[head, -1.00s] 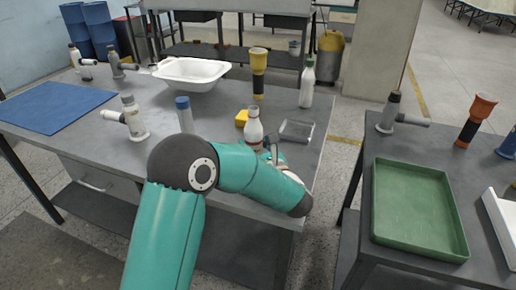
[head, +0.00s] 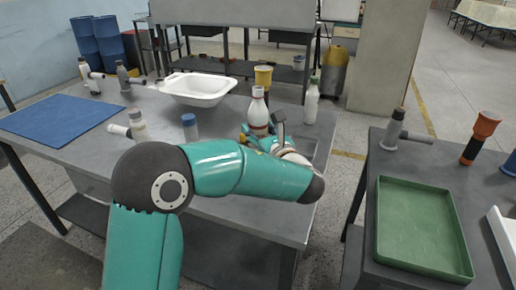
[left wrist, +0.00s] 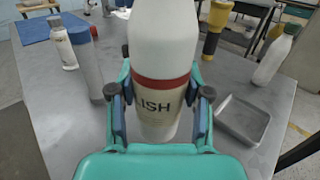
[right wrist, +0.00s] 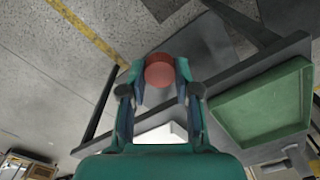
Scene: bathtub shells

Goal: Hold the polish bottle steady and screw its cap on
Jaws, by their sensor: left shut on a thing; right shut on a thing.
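The bottle stands roughly upright above the near right part of the grey table. The red round cap (right wrist: 159,71) is between the fingertips of my right gripper (right wrist: 160,85), which is shut on it. The right gripper is outside the head view.
A white basin (head: 197,88) is behind. A green tray (head: 422,225) lies on the right table.

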